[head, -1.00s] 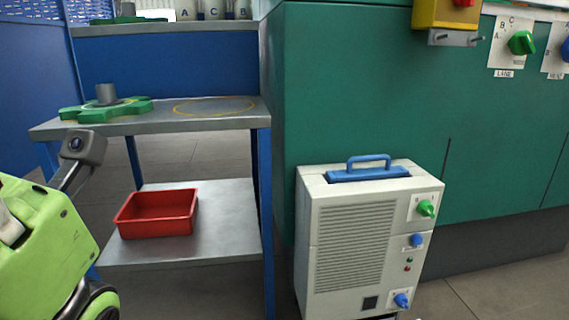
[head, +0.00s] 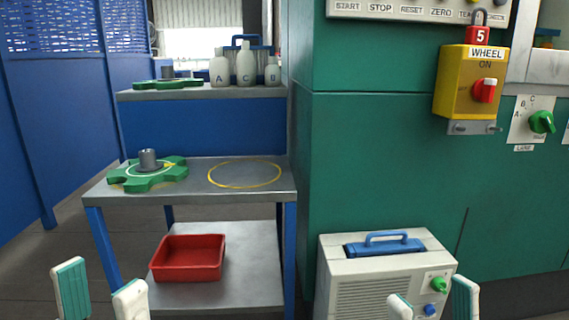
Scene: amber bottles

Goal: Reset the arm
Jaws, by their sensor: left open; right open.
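My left gripper (head: 101,291) shows at the bottom left of the head view, with two white fingertips spread apart, one with a teal pad facing me. It is open and empty, in front of the metal shelf table. My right gripper (head: 432,298) shows at the bottom right, its two fingertips apart and empty. It is open, in front of the white box with the blue handle (head: 384,265). The arms behind both grippers are out of view below.
The shelf table (head: 200,200) bears a green gear (head: 130,181) with a grey hub; a red tray (head: 187,258) sits below. Several white bottles (head: 246,66) stand on the back shelf. A green cabinet (head: 385,150) with a yellow switch box (head: 455,90) fills the right.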

